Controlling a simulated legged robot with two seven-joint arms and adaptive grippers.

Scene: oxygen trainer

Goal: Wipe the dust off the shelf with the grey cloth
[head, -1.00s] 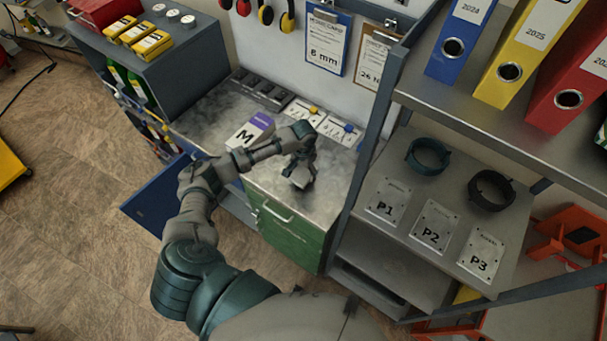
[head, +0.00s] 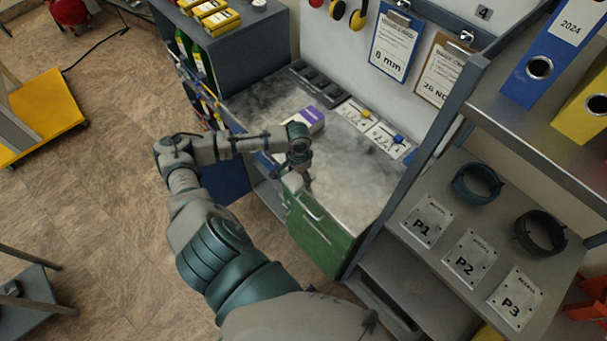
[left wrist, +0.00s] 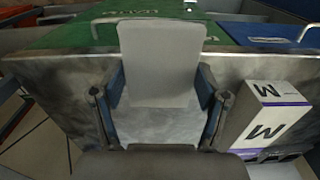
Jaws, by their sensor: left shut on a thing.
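The grey cloth (left wrist: 160,55) is a pale grey pad between the two fingers of my left gripper (head: 300,180), which is shut on it. In the left wrist view the cloth lies across the front edge of the dusty metal shelf top (head: 345,180), with the green drawer front beyond it. Dark, smudgy dust patches show on the shelf top, and a paler patch shows between the fingers in the left wrist view. I cannot tell whether the cloth touches the surface. My right gripper is not in view.
A white and purple box marked M (head: 308,119) stands on the shelf top close to my left gripper. Cards with knobs (head: 368,122) and a dark tray (head: 318,82) line the back. A green drawer (head: 320,230) is below. A grey rack upright (head: 425,145) bounds the right.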

